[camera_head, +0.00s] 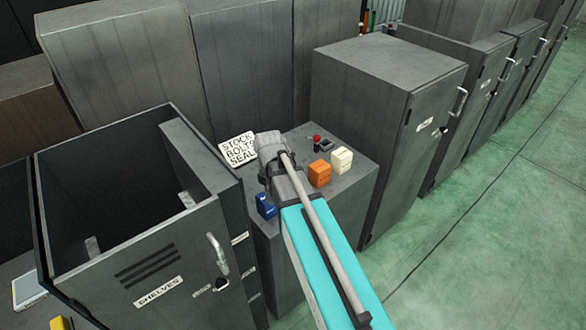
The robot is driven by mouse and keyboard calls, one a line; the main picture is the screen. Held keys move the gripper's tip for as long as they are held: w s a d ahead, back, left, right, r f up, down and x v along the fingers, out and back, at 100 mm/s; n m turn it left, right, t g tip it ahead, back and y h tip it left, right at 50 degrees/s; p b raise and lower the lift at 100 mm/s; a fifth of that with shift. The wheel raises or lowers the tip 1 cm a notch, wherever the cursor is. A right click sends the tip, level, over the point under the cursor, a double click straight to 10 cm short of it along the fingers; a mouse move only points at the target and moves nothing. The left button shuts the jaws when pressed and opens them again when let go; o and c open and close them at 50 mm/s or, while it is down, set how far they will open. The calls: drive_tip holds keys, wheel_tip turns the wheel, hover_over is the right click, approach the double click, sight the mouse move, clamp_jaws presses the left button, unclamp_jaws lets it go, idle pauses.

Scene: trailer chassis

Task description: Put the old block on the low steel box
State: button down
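A low grey steel box (352,199) stands between an open-topped cabinet and a taller closed cabinet. On its top are an orange block (319,173), a cream-white block (341,160) just right of it, and a blue block (265,206) near the left front edge. None of the blocks is clearly marked as the old one; I cannot tell which it is. My arm, with a teal link and grey joints, reaches from the bottom right over the box and covers part of its top.
A white lettered sign (239,148) and a small red-knobbed device (318,143) are at the box's back. An open-topped cabinet labelled SHELVES (165,280) stands left. A tall cabinet (363,130) stands right. Green floor (480,240) is clear at right.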

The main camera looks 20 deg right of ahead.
drive_tip(key=w+m, duration=0.1)
drive_tip(key=w, duration=0.1)
drive_tip(key=w+d+m, duration=0.1)
drive_tip(key=w, duration=0.1)
drive_tip(key=w+d+m, duration=0.1)
drive_tip(key=w, duration=0.1)
drive_tip(key=shift+w+d, duration=0.1)
drive_tip(key=shift+d, duration=0.1)
drive_tip(key=b, duration=0.4)
approach(256, 188)
drive_tip(key=s+d+r, duration=0.2)
drive_tip(key=s+r, duration=0.2)
drive_tip(key=s, duration=0.1)
drive_tip(key=w+f+b, duration=0.1)
drive_tip(key=w+a+f+b, duration=0.1)
drive_tip(key=f+b, duration=0.1)
drive_tip(key=w+f+b, duration=0.1)
drive_tip(key=shift+w+a+f, duration=0.1)
drive_tip(key=shift+a+f, duration=0.05)
drive_tip(key=shift+a, duration=0.1)
drive_tip(key=shift+w+a+f+b, duration=0.1)
drive_tip(key=shift+w+f+b, duration=0.3)
drive_tip(key=shift+b, duration=0.15)
drive_tip(key=shift+w+a+f+b, duration=0.1)
drive_tip(key=shift+w+f+b, duration=0.25)
drive_tip(key=shift+f+b, duration=1.65)
drive_tip(key=shift+f, duration=0.1)
